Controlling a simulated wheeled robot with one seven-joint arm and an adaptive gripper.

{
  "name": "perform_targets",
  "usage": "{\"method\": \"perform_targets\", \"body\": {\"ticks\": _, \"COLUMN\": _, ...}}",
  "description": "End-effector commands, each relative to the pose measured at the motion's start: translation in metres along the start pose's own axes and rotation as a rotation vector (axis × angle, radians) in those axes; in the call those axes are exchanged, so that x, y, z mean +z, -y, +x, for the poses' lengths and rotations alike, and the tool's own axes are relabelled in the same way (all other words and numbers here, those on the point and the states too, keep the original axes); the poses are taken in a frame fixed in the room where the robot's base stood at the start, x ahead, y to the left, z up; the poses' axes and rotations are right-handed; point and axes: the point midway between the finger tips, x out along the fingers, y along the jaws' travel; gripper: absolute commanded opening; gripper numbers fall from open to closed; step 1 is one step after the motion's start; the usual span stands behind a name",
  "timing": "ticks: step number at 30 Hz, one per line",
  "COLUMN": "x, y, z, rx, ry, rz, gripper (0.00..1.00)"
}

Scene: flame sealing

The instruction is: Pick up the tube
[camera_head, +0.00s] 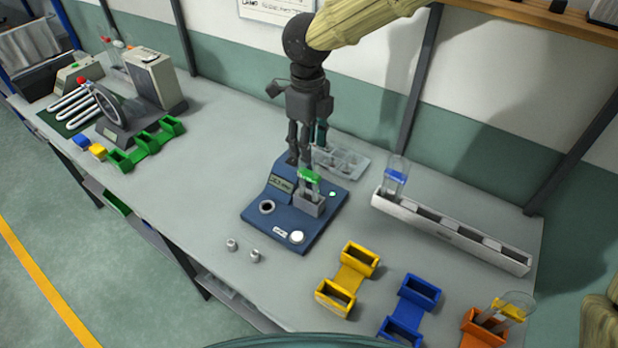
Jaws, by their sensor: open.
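A clear tube with a green band (309,177) stands in a small grey holder (310,203) on the blue device (265,222). My gripper (306,150) points down just above and behind this tube, with its jaws open. I cannot tell whether a finger touches the tube. Another clear tube with a blue band (396,178) stands in the left end of the long white rack (450,238). A third clear tube with a yellow band (510,308) leans in an orange holder (483,328) at the lower right.
Yellow (352,267) and blue (417,290) double holders stand at the front right. Two small metal caps (243,250) lie before the blue device. A clear divided tray (342,162) is behind my gripper. Green holders (147,146) and machines stand left. The left-middle tabletop is clear.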

Motion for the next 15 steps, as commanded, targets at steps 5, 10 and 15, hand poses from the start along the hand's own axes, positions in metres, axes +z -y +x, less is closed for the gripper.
{"method": "perform_targets", "body": {"ticks": 5, "x": -0.003, "y": 0.002, "z": 0.013, "rx": 0.000, "ry": -0.001, "rz": 0.004, "gripper": 0.44}}
{"method": "perform_targets", "body": {"ticks": 10, "x": -0.005, "y": 0.003, "z": 0.035, "rx": 0.000, "ry": -0.003, "rz": 0.008, "gripper": 0.44}}
{"method": "perform_targets", "body": {"ticks": 15, "x": -0.005, "y": 0.004, "z": 0.054, "rx": 0.000, "ry": -0.002, "rz": 0.009, "gripper": 0.44}}
